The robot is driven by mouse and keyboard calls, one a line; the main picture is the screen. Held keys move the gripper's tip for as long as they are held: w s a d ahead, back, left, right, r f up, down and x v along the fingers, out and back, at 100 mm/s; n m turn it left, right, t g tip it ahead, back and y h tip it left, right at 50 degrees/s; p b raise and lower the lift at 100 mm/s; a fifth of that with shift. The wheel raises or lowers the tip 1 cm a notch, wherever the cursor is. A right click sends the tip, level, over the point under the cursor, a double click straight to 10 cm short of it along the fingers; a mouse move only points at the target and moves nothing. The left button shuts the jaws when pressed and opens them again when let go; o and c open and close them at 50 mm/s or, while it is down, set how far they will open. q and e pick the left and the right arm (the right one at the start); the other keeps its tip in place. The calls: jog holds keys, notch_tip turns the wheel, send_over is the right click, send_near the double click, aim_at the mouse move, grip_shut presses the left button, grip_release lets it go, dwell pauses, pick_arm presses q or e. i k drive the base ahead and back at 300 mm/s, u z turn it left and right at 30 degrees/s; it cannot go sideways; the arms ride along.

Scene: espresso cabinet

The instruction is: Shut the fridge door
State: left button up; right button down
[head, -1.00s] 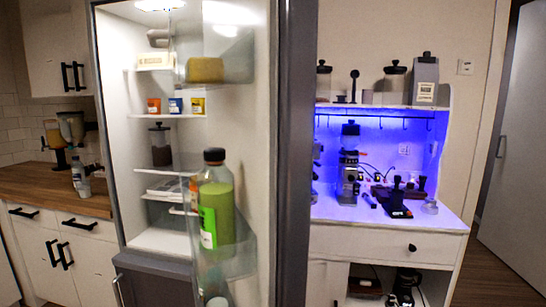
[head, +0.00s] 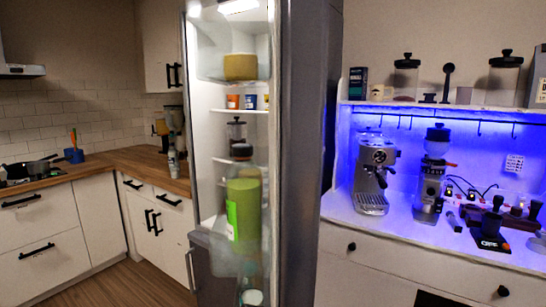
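The fridge (head: 205,150) stands left of centre in the head view, its lit white interior and shelves showing. Its door (head: 307,150) is open; I see it nearly edge-on as a tall grey panel right of the interior. Neither of my grippers shows in the view.
The blue-lit espresso cabinet (head: 345,212) stands close to the right of the door, with an espresso machine (head: 376,175) and a grinder (head: 432,175) on it. A wooden counter (head: 140,163) with white cabinets runs left of the fridge. Wooden floor (head: 145,285) shows at lower left.

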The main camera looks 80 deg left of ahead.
aim_at(297, 57)
jog(key=u, duration=0.25)
jog(key=i, duration=0.45)
jog(key=u, duration=1.45)
jog(key=i, duration=0.45)
jog(key=u, duration=0.85)
